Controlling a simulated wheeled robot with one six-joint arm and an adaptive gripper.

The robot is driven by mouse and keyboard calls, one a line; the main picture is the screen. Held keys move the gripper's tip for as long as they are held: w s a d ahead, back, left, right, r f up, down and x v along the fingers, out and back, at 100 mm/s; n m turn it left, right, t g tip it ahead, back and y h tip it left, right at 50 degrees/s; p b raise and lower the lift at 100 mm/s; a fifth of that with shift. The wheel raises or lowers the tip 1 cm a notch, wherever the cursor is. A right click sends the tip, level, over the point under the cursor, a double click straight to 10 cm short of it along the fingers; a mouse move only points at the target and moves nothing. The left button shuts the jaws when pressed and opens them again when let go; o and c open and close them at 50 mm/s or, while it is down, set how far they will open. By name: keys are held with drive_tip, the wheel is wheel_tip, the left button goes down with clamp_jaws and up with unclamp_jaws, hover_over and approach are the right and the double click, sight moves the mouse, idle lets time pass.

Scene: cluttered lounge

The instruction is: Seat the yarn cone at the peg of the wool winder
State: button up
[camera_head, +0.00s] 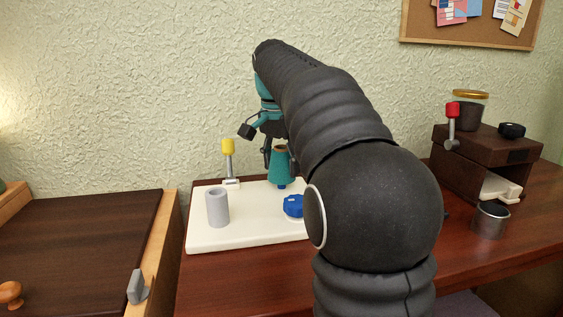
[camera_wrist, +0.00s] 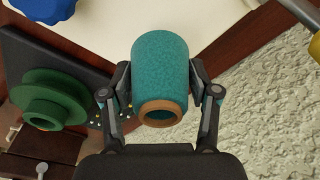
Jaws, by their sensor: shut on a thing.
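The yarn cone (camera_head: 281,168) is teal with a brown core ring at its upper end. In the wrist view the cone (camera_wrist: 160,65) sits between the two fingers of my gripper (camera_wrist: 162,84), which is shut on it from both sides. In the head view the cone looks upright over the cream board of the wool winder (camera_head: 215,242). A small blue piece (camera_head: 282,186) shows just under the cone, perhaps the peg or its foot. I cannot tell whether the cone touches it. My arm hides the board's right part.
The board carries a grey cylinder (camera_head: 217,208), a blue knob (camera_head: 294,206) and a yellow-tipped lever (camera_head: 228,150). A brown grinder box (camera_head: 485,155) and metal cup (camera_head: 491,220) stand at right.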

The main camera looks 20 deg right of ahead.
sight(278, 151)
drive_tip(key=shift+f+b, duration=0.6)
drive_tip(key=shift+f, duration=0.55)
drive_tip(key=o, duration=1.3)
drive_tip(key=r, duration=0.8)
drive_tip(key=a+r, duration=0.1)
drive_tip(key=r, duration=0.3)
drive_tip(key=shift+s+a, duration=0.1)
drive_tip(key=shift+s, duration=0.3)
